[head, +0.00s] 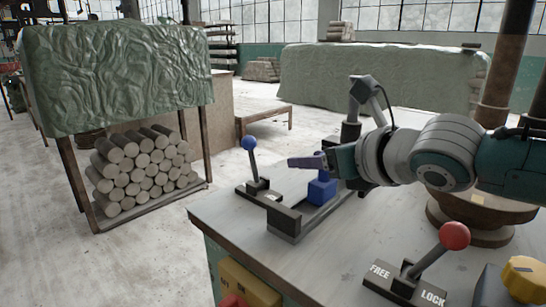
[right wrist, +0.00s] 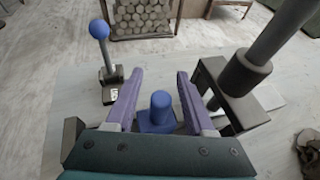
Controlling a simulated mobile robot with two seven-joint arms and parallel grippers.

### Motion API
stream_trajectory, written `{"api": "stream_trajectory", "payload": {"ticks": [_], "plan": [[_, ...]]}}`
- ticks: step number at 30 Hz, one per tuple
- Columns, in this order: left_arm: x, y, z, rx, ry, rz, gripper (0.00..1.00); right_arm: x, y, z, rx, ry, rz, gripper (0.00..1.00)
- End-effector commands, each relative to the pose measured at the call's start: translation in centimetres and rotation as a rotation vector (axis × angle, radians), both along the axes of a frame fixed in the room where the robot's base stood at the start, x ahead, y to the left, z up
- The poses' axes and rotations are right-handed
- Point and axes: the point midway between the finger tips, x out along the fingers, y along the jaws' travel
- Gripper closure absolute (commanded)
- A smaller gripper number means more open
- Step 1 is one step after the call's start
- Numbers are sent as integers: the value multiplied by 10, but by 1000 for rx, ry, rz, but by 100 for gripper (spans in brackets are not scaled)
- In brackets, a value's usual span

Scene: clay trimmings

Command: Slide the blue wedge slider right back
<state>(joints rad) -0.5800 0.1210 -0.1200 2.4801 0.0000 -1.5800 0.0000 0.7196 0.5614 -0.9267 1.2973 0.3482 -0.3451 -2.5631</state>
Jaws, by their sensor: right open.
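The blue wedge slider (head: 321,189) sits on a dark rail (head: 290,226) on the grey bench top. In the right wrist view the slider (right wrist: 159,115) shows a round blue knob on a square blue base. My right gripper (head: 306,162) is open, its purple fingers reaching over the slider from the right. In the right wrist view the fingers (right wrist: 159,82) stand on either side of the knob, with gaps on both sides. My left gripper is in neither view.
A blue-knobbed lever (head: 251,157) stands left of the slider. A dark post (head: 351,130) rises behind it. A red-knobbed lever (head: 441,250) marked FREE and LOCK is at the front right, beside a yellow knob (head: 525,278). The bench's front middle is clear.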

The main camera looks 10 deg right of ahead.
Motion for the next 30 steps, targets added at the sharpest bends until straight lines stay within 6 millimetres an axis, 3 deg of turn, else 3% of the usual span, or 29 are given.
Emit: {"api": "stream_trajectory", "payload": {"ticks": [8,21,30], "plan": [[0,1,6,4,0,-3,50,-7,-3,5,1,1,1,46],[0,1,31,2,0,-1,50,-71,-26,32,-1,2,1,46],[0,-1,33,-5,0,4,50,-87,-31,38,1,0,0,46]]}}
